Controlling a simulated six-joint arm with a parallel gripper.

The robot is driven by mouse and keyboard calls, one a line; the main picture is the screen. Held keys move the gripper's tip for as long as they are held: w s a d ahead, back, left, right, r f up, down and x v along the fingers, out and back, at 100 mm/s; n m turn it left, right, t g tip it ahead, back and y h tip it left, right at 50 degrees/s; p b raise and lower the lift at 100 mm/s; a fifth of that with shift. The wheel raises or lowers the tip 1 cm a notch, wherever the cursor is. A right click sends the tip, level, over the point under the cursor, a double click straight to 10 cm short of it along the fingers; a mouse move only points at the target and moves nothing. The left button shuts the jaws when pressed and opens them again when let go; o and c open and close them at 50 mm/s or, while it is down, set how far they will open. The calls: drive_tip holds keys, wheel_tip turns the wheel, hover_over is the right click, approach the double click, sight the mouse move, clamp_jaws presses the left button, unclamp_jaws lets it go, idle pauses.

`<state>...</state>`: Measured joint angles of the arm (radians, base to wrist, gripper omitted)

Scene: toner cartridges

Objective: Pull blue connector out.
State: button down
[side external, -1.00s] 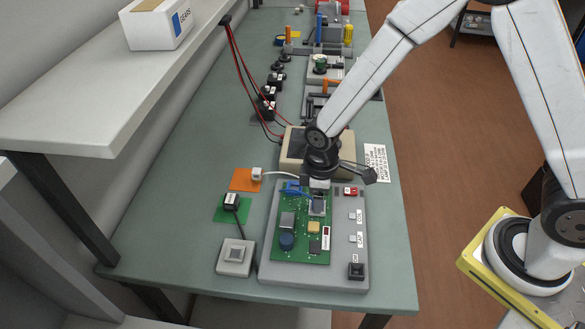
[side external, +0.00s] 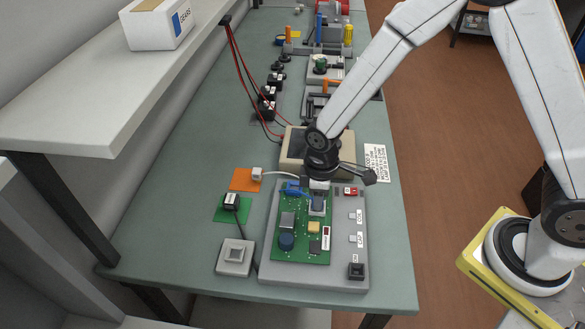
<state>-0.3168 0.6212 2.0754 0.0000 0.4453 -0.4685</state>
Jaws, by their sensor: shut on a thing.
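The green circuit board (side external: 290,247) lies on a grey base plate on the bench. My gripper (side external: 317,207) points down at the upper right part of the board. Its jaws are shut on a small blue connector (side external: 317,202), which shows between the fingers and is partly hidden by them. The connector looks to be at the board; I cannot tell whether it is seated or slightly lifted. Another blue part (side external: 292,188) sits on the board's upper edge, left of the gripper.
Labelled switches stand on the grey base plate (side external: 345,278) right of the board. A grey button box (side external: 235,257) stands left. A beige device (side external: 291,148) is behind my gripper.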

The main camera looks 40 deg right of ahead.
drive_tip(key=shift+r, duration=2.6)
idle(2.4)
drive_tip(key=shift+r, duration=1.95)
